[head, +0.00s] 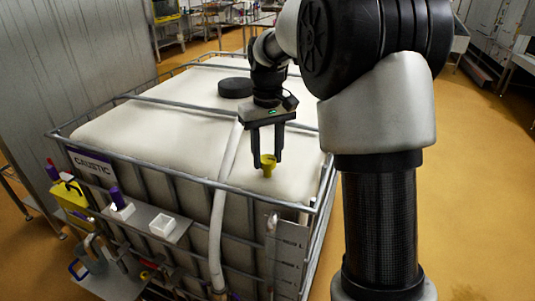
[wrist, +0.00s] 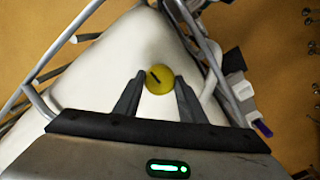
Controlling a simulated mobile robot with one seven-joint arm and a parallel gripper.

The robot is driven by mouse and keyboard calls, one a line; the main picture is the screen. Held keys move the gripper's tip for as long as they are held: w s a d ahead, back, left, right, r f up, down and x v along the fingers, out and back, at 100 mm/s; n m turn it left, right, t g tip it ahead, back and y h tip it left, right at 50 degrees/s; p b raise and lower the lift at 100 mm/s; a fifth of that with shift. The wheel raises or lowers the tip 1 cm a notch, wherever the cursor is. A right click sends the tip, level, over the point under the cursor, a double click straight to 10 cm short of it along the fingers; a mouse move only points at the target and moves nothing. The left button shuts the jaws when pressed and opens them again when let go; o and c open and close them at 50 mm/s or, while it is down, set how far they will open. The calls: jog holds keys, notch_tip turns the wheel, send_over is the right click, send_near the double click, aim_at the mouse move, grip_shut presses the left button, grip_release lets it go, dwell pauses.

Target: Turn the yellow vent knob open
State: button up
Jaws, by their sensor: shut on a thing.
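The yellow vent knob (head: 268,169) stands on the white tank top, near the front right corner. In the wrist view the fingertips (wrist: 160,77) close on the knob's left and right edges. The knob's stem is hidden under its head.
The white tank (head: 175,132) sits in a grey metal cage, with a bar across its top. A black lid (head: 235,88) lies behind my gripper. A pale hose (head: 217,230) runs over the front, left of the knob. A shelf with a white box (head: 163,226) hangs in front.

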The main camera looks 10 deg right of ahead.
aim_at(267, 159)
jog(key=o, duration=1.1)
jog(key=shift+c, duration=0.2)
notch_tip(267, 159, up, 17)
jog(key=p, duration=0.1)
jog(key=shift+r, duration=0.2)
